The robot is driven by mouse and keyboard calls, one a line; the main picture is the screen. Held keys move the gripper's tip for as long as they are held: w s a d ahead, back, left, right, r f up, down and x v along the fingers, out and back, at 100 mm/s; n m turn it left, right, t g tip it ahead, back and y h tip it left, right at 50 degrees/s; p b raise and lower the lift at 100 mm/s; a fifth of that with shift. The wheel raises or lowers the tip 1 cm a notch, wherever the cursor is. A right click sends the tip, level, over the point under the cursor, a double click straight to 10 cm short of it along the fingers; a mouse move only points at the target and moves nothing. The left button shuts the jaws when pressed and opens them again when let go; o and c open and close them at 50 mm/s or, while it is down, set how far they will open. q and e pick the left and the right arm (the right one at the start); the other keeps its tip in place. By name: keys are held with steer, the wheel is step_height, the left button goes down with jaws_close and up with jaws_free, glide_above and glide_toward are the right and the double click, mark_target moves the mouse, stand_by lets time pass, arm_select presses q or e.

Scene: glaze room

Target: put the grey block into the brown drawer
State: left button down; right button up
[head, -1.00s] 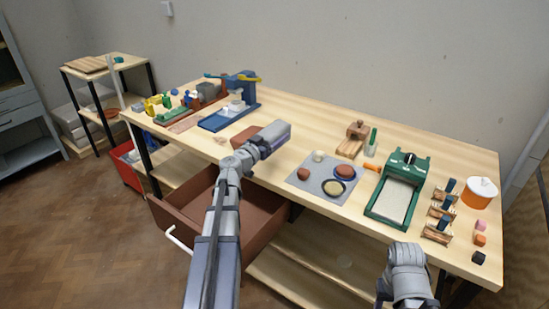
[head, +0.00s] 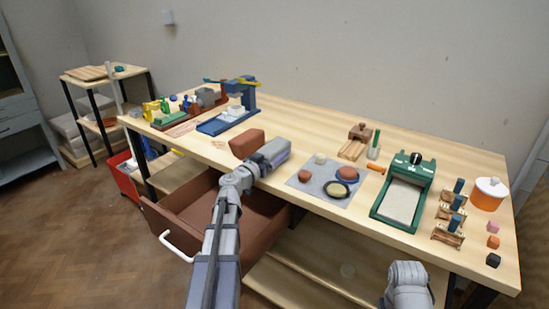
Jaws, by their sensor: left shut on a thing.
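The brown drawer (head: 262,235) is pulled out below the table's front edge at the left, open at the top, with a white handle on its front. My left gripper (head: 277,151) is over the table's front edge, near the drawer's back right. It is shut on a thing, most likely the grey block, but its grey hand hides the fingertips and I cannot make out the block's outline. No part of the gripper is down in the drawer. Only a grey part of my right arm shows at the bottom right; its gripper is out of view.
A reddish-brown block (head: 247,143) stands on the table just behind my left gripper. To the right are a grey mat (head: 310,187) with round items, a green tray device (head: 377,212) and an orange pot (head: 487,201). A blue press (head: 246,97) stands at the back left.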

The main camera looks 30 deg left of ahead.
arm_select(q)
steer(key=shift+r, duration=0.1)
steer(key=shift+f, duration=0.25)
jaws_free()
steer(key=shift+s, duration=0.15)
steer(key=s, duration=0.4)
steer(key=s+b, duration=0.1)
steer(key=s, duration=0.1)
steer(key=shift+s+d+f, duration=0.1)
steer(key=shift+s+f, duration=0.2)
steer(key=shift+s, duration=0.5)
